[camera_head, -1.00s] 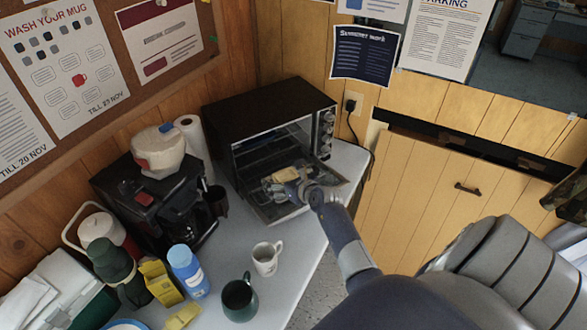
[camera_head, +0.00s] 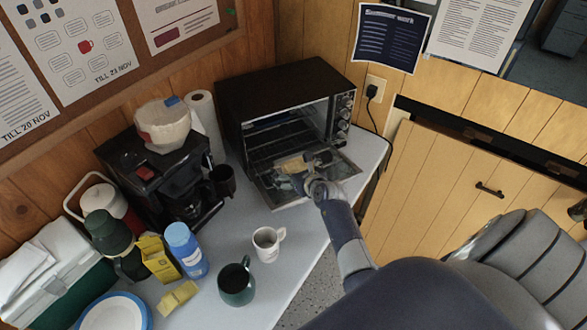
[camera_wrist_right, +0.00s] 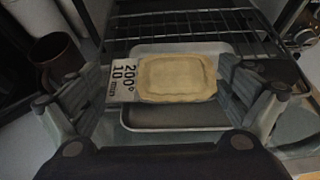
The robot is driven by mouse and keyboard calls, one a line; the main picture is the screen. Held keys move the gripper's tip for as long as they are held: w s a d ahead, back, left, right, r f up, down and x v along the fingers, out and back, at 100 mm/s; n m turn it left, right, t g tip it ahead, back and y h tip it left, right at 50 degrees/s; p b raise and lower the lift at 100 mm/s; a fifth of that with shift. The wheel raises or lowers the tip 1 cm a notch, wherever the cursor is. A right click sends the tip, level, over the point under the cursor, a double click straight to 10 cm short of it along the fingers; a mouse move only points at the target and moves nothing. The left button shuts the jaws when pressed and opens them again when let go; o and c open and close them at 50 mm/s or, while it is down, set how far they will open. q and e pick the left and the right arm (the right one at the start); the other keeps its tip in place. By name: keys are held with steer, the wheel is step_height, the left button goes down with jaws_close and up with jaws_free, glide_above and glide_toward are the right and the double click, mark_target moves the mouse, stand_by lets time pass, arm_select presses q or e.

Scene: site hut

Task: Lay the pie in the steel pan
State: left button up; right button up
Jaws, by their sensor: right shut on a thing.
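The pie (camera_wrist_right: 177,77) is a pale, flat, square-edged pastry, with a white card reading "200° 10 min" (camera_wrist_right: 116,80) at its left side. My right gripper (camera_wrist_right: 160,88) is shut on it, with a finger at each side. The pie also shows in the head view (camera_head: 292,164), at the open oven front. The steel pan (camera_wrist_right: 175,126) is a shallow grey tray behind and below the pie in the wrist view. The pie hides much of it, and I cannot tell whether they touch. My left gripper is not in view.
The black toaster oven (camera_head: 285,92) stands open, its glass door (camera_head: 342,170) folded down and a wire rack (camera_wrist_right: 200,28) inside. A coffee maker (camera_head: 155,175), a white mug (camera_head: 266,245) and a green mug (camera_head: 236,284) stand to the left on the table.

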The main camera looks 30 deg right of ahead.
steer(key=o, duration=0.7)
steer(key=shift+d+f, duration=0.1)
steer(key=shift+d, duration=0.05)
steer(key=shift+o, duration=0.2)
steer(key=shift+d, duration=0.15)
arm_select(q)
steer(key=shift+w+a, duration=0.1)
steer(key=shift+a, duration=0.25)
arm_select(e)
steer(key=shift+r+p, duration=0.3)
steer(key=shift+r, duration=0.1)
steer(key=shift+s, duration=0.3)
arm_select(q)
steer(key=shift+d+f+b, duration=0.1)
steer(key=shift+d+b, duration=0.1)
steer(key=shift+b, duration=0.15)
arm_select(e)
steer(key=v, duration=1.1)
steer(key=shift+s, duration=0.15)
steer(key=shift+r, duration=0.15)
